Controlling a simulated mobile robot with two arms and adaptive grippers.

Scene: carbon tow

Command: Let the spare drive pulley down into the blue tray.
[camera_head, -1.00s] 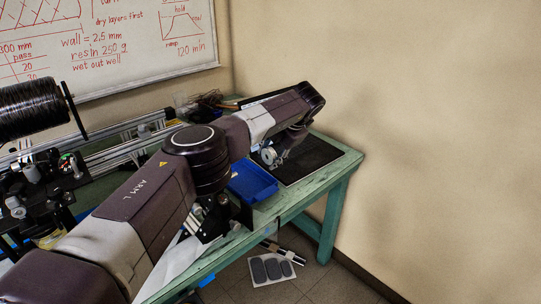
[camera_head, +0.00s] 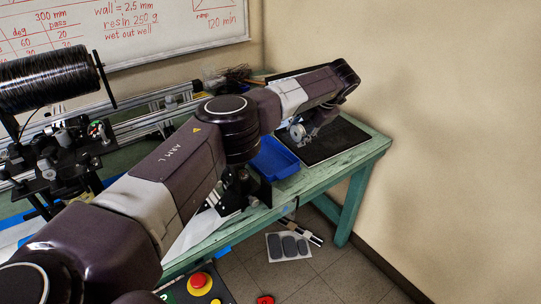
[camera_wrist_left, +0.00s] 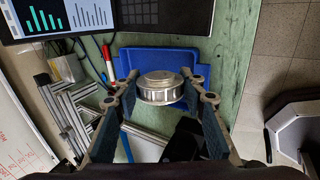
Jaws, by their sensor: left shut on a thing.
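The spare drive pulley (camera_wrist_left: 160,90) is a silver, round, stepped metal part held between my left gripper's (camera_wrist_left: 160,84) two fingers in the left wrist view. In the head view the pulley (camera_head: 297,132) shows as a small silver disc below the end of my left arm, with the gripper (camera_head: 306,131) partly hidden by the wrist. The blue tray (camera_head: 268,158) lies on the green bench, left of and nearer than the pulley. In the wrist view the tray (camera_wrist_left: 137,57) is behind the pulley, which covers part of it. My right gripper is not in view.
A dark mat or screen (camera_head: 338,142) lies right of the tray. A black bracket (camera_head: 258,190) stands at the bench's near edge. A winding machine with a black spool (camera_head: 50,80) and aluminium rails are at left. A red stop button (camera_head: 199,281) is low in front.

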